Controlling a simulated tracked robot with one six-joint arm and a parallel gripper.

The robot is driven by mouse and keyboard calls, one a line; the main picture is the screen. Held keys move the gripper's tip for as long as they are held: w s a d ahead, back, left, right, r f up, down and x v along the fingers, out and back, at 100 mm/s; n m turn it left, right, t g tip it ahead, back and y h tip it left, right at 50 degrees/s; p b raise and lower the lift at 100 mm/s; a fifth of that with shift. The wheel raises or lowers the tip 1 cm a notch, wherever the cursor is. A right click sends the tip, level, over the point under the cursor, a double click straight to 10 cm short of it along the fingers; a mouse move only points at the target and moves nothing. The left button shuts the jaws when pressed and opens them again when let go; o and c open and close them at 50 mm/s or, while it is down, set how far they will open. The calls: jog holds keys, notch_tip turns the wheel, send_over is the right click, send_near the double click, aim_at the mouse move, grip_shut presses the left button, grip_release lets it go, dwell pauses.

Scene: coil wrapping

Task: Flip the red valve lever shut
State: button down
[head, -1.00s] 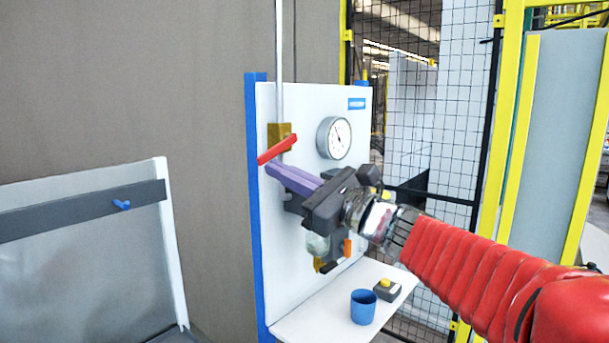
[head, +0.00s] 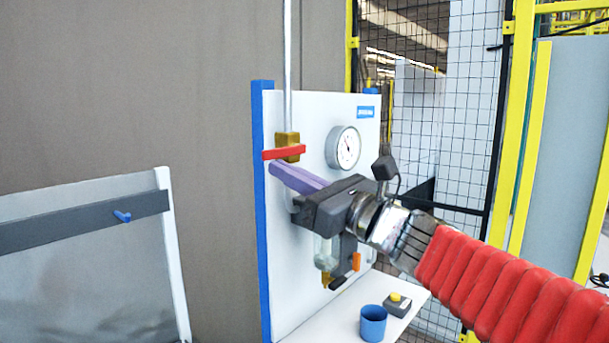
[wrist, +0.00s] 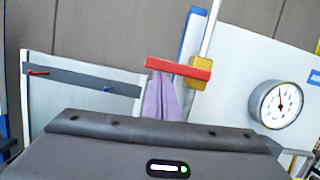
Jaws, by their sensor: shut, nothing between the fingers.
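The red valve lever (head: 284,152) lies nearly level across the brass valve body (head: 287,140) on the vertical pipe in the head view. In the wrist view the lever (wrist: 175,69) sticks out to the left of the valve body (wrist: 201,73). My gripper (head: 277,172) has its purple fingers shut and empty, just below the lever. In the wrist view the fingers (wrist: 161,98) rise to just under the lever. I cannot tell whether they touch it.
A round gauge (head: 343,147) sits on the white panel (head: 318,112), right of the valve. A blue cup (head: 373,323) and a yellow-button box (head: 397,305) stand on the shelf below. A grey board with a blue peg (head: 122,217) is at the left.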

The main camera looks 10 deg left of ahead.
jog(key=shift+s, duration=0.1)
dwell(0.3)
jog(key=s+d+f, duration=0.5)
jog(key=d+f, duration=0.1)
jog(key=d, duration=0.2)
jog(key=shift+d+f, duration=0.15)
jog(key=shift+f, duration=0.15)
dwell(0.6)
